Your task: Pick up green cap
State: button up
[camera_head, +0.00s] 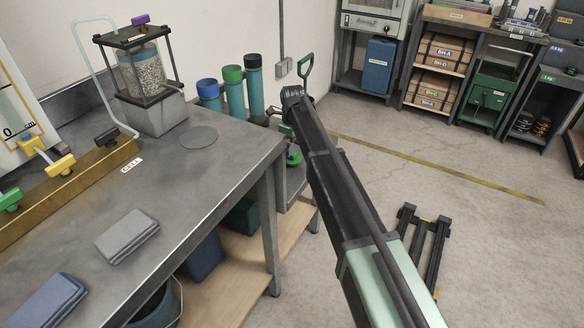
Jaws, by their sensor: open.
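A green cap (232,74) sits on top of the middle of three upright teal tubes, behind the far end of the grey workbench. My arm reaches up from the lower right. My gripper (286,130) is at its far end, small and partly hidden by the arm, to the right of and lower than the green cap. It is apart from the cap and open; I see nothing held in it.
The grey workbench (198,211) fills the left, with a caged jar of granules (143,72) and folded cloths. A green D-shaped handle (305,68) stands upright beside my arm's end. Shelves with boxes line the back right. The floor between is mostly clear, except a dark rack (431,245).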

aim_at(293, 153)
notch_tip(293, 153, down, 6)
jog(key=b, duration=0.5)
jog(key=shift+s+d+r, duration=0.1)
jog(key=shift+r, duration=0.4)
jog(key=c, duration=0.9)
